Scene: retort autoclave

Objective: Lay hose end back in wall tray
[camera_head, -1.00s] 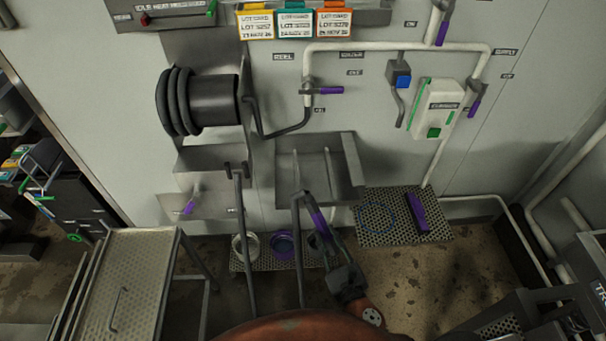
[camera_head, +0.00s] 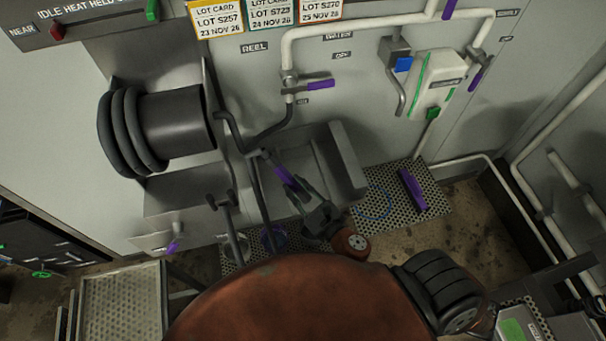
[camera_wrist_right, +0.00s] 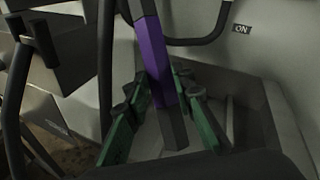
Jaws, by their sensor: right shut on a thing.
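My right gripper (camera_head: 303,196) is shut on the hose end (camera_head: 285,178), a dark piece with a purple grip. In the right wrist view, the green-edged fingers (camera_wrist_right: 158,88) stand on either side of the purple grip (camera_wrist_right: 152,55). The hose end is tilted, in front of the left part of the grey metal wall tray (camera_head: 348,160). Its dark hose (camera_head: 262,205) hangs down beside the tray. The tray also shows behind the fingers in the right wrist view (camera_wrist_right: 250,120). I cannot tell whether the hose end touches the tray. My left gripper is not in view.
A hose reel (camera_head: 178,120) with black coils is on the wall at left. A purple-handled valve (camera_head: 318,85) and white pipe are above the tray. A white box (camera_head: 435,82) is at right. A perforated floor mat (camera_head: 402,205) bears a purple block (camera_head: 413,190).

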